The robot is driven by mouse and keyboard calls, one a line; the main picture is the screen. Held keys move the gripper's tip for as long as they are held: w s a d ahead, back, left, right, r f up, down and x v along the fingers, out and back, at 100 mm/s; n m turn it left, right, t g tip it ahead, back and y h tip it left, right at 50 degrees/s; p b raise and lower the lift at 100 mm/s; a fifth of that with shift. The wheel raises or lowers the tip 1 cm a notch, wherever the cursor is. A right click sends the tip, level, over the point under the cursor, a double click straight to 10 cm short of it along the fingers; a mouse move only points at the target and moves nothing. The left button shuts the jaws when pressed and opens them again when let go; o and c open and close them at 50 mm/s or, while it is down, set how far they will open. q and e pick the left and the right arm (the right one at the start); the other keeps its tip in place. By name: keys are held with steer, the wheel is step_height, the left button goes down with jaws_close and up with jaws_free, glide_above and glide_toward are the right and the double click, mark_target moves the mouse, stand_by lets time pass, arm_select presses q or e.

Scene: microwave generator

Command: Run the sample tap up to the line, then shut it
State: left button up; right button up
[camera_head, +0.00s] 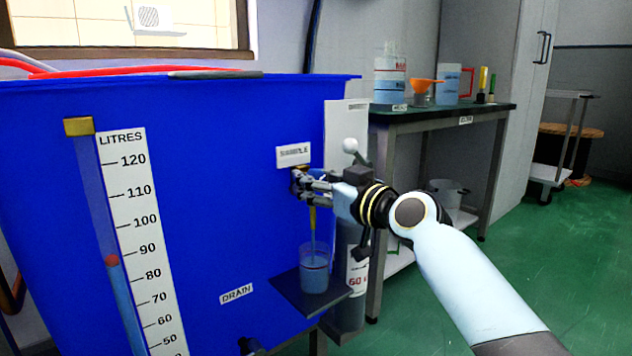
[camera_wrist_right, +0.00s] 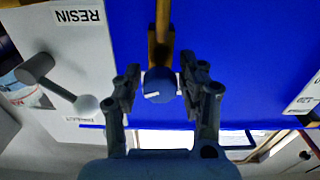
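The sample tap sits under the SAMPLE label (camera_head: 293,155) on the blue tank (camera_head: 215,190). Its round blue knob (camera_wrist_right: 160,85) with a white mark and its brass pipe (camera_wrist_right: 160,40) show in the right wrist view. My right gripper (camera_head: 300,185) is at the tap, its fingers on both sides of the knob; I cannot tell whether they touch it. A thin stream appears to run from the brass spout (camera_head: 312,218) into a clear beaker (camera_head: 314,270). The beaker holds blue liquid partway up; its line is too small to make out. My left gripper is out of view.
The beaker stands on a dark shelf (camera_head: 285,292) on the tank's front. A LITRES scale (camera_head: 130,190) with a sight tube is at left. A white-knobbed lever (camera_wrist_right: 60,85) is beside the gripper. A bench (camera_head: 440,118) with bottles and an orange funnel stands behind.

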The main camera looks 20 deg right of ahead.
jaws_close()
steer(key=m+p, duration=0.1)
steer(key=m, duration=0.2)
steer(key=shift+r+p, duration=0.15)
steer(key=shift+p, duration=0.15)
steer(key=shift+a+m, duration=0.1)
steer(key=shift+m, duration=0.7)
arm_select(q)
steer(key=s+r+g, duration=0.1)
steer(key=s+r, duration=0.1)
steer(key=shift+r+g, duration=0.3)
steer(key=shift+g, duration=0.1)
arm_select(e)
steer(key=shift+o, duration=2)
jaws_free()
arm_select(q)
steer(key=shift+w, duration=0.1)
arm_select(e)
steer(key=v, duration=1.2)
steer(key=shift+f, duration=0.2)
